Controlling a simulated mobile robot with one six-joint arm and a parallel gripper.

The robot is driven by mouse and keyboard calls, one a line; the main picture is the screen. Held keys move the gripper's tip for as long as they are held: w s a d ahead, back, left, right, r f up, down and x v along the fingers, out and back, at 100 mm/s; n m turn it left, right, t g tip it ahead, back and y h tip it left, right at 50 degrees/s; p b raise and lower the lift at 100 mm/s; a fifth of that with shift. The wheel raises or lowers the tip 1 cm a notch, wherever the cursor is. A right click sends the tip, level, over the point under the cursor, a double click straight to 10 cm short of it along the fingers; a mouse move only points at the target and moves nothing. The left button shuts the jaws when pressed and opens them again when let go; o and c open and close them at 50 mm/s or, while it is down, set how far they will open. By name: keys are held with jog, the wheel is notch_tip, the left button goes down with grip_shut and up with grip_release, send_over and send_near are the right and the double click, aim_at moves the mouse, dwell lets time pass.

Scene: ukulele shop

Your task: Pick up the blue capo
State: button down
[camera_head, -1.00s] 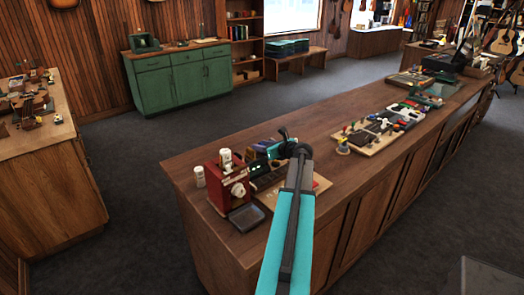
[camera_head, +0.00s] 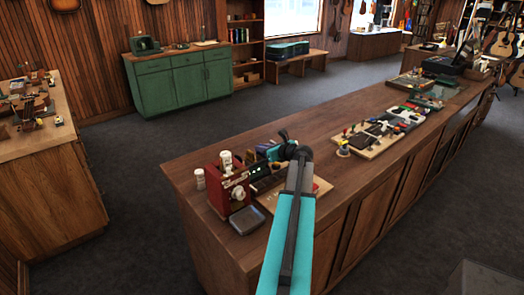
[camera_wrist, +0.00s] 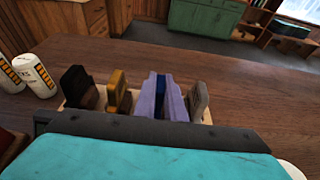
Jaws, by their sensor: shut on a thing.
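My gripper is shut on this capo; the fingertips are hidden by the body. In the head view, my arm reaches over the counter, and its end stands just right of the red machine.
A black capo (camera_wrist: 78,88), a gold capo (camera_wrist: 118,92) and a grey capo (camera_wrist: 197,100) stand close by. White canisters (camera_wrist: 36,74) are at left. The red machine (camera_head: 229,192) and a shallow grey dish (camera_head: 247,219) are close to my arm. The counter behind the capos is clear.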

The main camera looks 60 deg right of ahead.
jog(key=shift+r+b, duration=1.15)
jog(key=shift+r, duration=3.8)
jog(key=shift+r, duration=0.15)
